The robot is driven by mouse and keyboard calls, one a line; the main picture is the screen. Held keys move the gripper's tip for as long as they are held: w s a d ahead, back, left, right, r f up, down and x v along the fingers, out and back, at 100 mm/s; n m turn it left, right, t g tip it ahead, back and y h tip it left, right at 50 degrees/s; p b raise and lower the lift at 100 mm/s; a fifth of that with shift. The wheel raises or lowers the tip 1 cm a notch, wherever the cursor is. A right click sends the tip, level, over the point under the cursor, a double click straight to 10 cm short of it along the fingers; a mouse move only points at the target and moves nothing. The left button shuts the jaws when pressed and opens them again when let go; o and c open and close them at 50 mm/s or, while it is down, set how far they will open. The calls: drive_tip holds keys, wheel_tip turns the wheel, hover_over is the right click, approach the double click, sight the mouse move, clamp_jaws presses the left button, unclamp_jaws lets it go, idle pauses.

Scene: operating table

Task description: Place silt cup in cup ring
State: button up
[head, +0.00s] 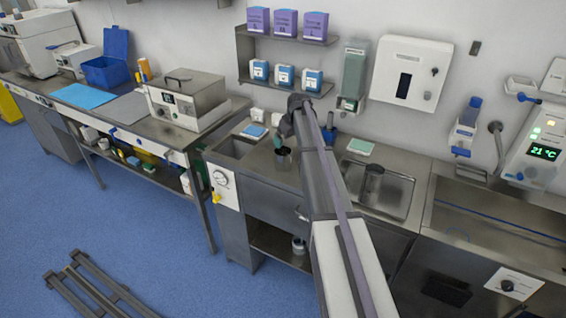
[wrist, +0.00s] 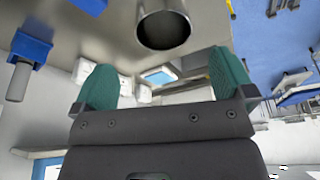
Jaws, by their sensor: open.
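A grey metal cup (wrist: 163,28), which looks like the silt cup, shows its dark open mouth at the top of the wrist view. In the head view this grey cup (head: 283,160) is by the counter's front part, just below my gripper (head: 279,143). In the wrist view my gripper (wrist: 163,65) has its two teal fingers spread, with nothing between them. The cup lies just beyond the fingertips, and I cannot tell the exact gap. I cannot make out the cup ring with certainty.
A blue fixture (wrist: 32,46) with a grey cylinder is at the left of the wrist view. A sink basin (head: 385,190) lies right of my arm, and a small basin (head: 233,147) left. A round metal container (head: 299,245) stands on the lower shelf.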

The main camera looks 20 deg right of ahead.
sight(282, 154)
drive_tip(key=b+x, duration=0.4)
drive_tip(key=x, duration=0.1)
drive_tip(key=shift+w+f+b, duration=0.1)
drive_tip(key=shift+f+b, duration=0.2)
drive_tip(key=shift+f, duration=0.1)
drive_tip(key=b+x, duration=0.5)
drive_tip(key=shift+w+a, duration=0.25)
drive_tip(key=shift+r+p, duration=0.25)
drive_tip(key=shift+p, duration=0.05)
drive_tip(key=c, duration=1.1)
wheel_tip(282, 154, up, 9)
drive_tip(key=p, duration=0.9)
